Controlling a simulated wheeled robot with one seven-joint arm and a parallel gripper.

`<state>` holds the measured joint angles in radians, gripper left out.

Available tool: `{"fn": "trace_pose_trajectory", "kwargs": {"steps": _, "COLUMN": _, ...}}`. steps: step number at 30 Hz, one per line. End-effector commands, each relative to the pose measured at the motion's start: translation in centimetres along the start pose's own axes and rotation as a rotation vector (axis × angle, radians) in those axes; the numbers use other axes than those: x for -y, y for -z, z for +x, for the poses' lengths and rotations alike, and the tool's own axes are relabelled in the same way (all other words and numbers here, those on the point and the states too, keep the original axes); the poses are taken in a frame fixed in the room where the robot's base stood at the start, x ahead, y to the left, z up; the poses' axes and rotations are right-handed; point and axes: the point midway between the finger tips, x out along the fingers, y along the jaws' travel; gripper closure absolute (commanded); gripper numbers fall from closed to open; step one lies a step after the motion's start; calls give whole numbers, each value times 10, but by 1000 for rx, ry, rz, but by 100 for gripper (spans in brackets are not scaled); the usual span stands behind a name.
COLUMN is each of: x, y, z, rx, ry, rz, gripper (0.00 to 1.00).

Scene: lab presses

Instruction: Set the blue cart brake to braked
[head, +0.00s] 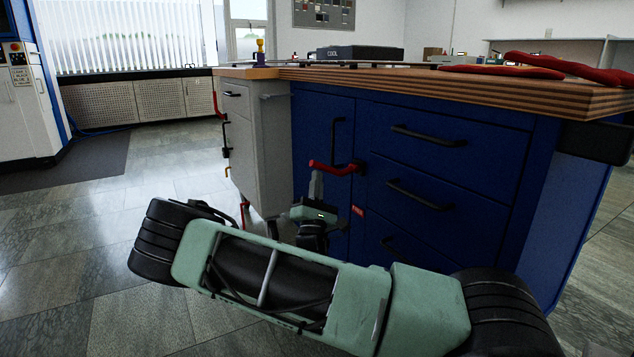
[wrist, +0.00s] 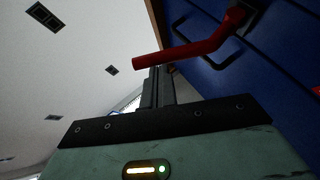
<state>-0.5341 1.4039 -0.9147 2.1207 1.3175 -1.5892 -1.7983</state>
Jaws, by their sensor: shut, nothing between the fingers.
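The blue cart (head: 335,110) carries a red brake lever (head: 333,168) on its front. The lever runs from a dark pivot at its right end, and its free end points left, roughly level. In the wrist view the lever (wrist: 195,50) crosses the top, with its pivot at the upper right. My gripper (head: 316,180) is shut and empty just below the lever's free end. In the wrist view its fingers (wrist: 155,85) point up close to that free end. I cannot tell whether they touch it.
A wooden worktop (head: 450,82) covers the cart, with red cloth-like items (head: 570,68) at its right. Black drawer handles (head: 420,195) stick out right of the lever. A grey-white cabinet (head: 255,140) with a red handle stands left. The floor at left is clear.

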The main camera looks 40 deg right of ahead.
Motion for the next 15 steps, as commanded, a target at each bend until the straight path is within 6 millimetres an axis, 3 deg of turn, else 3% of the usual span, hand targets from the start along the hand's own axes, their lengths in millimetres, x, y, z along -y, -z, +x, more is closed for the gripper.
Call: {"fn": "trace_pose_trajectory", "kwargs": {"steps": 15, "x": -24, "y": -27, "z": 41, "rx": 5, "ry": 262, "rz": 178, "gripper": 100}}
